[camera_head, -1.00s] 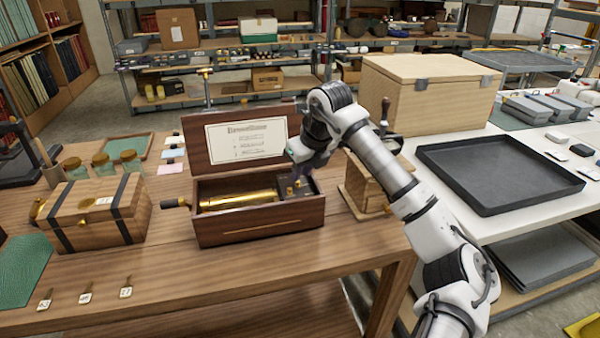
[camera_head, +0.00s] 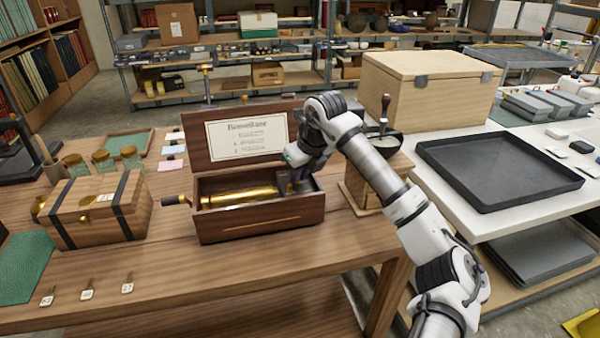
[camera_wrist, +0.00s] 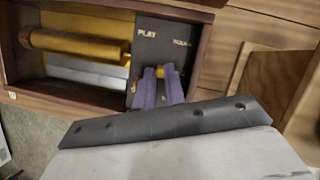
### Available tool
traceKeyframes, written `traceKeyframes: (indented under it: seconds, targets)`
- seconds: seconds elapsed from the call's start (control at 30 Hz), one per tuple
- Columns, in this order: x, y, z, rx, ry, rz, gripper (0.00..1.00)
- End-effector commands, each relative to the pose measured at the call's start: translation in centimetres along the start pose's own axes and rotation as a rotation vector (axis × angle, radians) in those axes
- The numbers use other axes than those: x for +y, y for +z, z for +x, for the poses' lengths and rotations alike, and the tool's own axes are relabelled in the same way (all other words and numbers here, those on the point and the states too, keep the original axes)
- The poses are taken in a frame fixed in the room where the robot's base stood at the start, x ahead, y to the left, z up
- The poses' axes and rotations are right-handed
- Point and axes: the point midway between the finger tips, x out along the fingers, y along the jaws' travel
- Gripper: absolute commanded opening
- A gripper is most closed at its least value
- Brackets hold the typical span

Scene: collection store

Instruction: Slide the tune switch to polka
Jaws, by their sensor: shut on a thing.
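The music box (camera_head: 262,222) is an open dark wooden case on the wooden table, with a brass cylinder (camera_head: 240,196) inside and a crank (camera_head: 176,200) on its left.
A printed card (camera_head: 248,138) fills the raised lid behind my gripper. A strapped chest (camera_head: 98,210) stands left of the box. A hand-cranked grinder (camera_head: 378,165) stands close on the right. Tagged keys (camera_head: 87,295) lie at the front left; the table front is otherwise clear.

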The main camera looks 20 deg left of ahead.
Motion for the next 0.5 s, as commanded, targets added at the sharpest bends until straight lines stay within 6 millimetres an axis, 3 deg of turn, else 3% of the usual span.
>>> traceKeyframes:
  seconds: [0.3, 0.5]
  targets:
    - [-1.3, 3.1, 1.1, 0.002, 0.001, 0.000, 0.00]
    - [-1.7, 3.7, 1.4, -0.002, -0.002, 0.000, 0.00]
